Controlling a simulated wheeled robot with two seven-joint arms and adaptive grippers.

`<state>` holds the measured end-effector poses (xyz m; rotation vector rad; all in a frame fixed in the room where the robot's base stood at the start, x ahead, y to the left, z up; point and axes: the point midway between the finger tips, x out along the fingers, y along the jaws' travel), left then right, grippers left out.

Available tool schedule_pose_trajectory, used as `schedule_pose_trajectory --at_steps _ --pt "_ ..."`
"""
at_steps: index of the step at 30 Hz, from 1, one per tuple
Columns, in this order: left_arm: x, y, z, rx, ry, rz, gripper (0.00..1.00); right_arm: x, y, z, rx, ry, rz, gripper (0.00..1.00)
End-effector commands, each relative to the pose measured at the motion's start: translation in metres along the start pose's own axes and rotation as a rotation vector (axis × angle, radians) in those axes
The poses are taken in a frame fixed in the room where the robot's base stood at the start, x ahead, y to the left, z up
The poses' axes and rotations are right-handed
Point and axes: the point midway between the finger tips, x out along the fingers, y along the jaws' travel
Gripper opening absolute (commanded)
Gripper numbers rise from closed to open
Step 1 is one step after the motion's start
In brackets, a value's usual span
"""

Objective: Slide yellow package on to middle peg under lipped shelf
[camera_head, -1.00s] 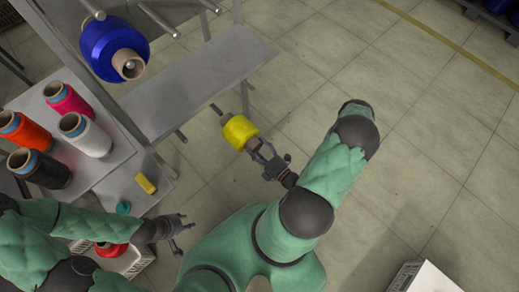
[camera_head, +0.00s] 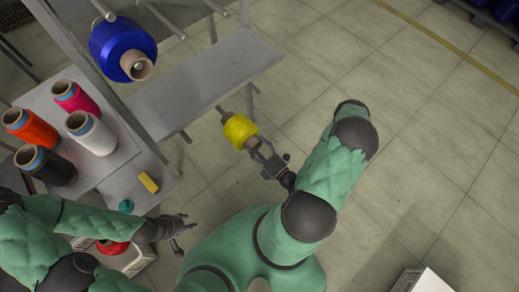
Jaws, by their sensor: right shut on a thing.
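The yellow package (camera_head: 240,130) is a spool of yellow yarn on a brown tube. My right gripper (camera_head: 260,148) is shut on the near end of its tube. The package is at the front edge of the grey lipped shelf (camera_head: 205,85), and a peg tip (camera_head: 220,110) shows just beyond its far end. I cannot tell whether the peg is inside the tube. Another peg (camera_head: 185,136) sticks out to the left under the shelf, and a further one (camera_head: 250,90) shows to the right. My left gripper (camera_head: 183,225) is open and empty at the lower left.
A blue package (camera_head: 118,42) hangs on an upper peg at the left. Pink (camera_head: 76,96), orange, white (camera_head: 90,132) and black spools stand on a grey table with a yellow block (camera_head: 149,183). A red spool (camera_head: 112,247) lies in a white crate.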

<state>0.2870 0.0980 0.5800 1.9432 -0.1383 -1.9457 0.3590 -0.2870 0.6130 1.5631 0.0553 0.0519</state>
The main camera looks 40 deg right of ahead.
Motion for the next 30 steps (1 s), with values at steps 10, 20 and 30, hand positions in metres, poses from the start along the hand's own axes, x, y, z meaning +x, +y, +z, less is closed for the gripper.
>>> schedule_pose_trajectory --at_steps 10,20,30 --pt "-0.003 0.001 0.0 0.0 0.0 0.0 0.4 0.02 0.002 0.0 -0.002 0.003 0.004 0.07" --pt "-0.004 0.002 0.0 0.0 0.0 0.0 0.4 0.036 0.001 0.0 -0.001 0.001 0.004 0.07" --pt "-0.004 0.002 0.0 0.0 0.0 0.0 0.4 0.037 0.001 0.0 -0.001 0.001 0.004 0.07"
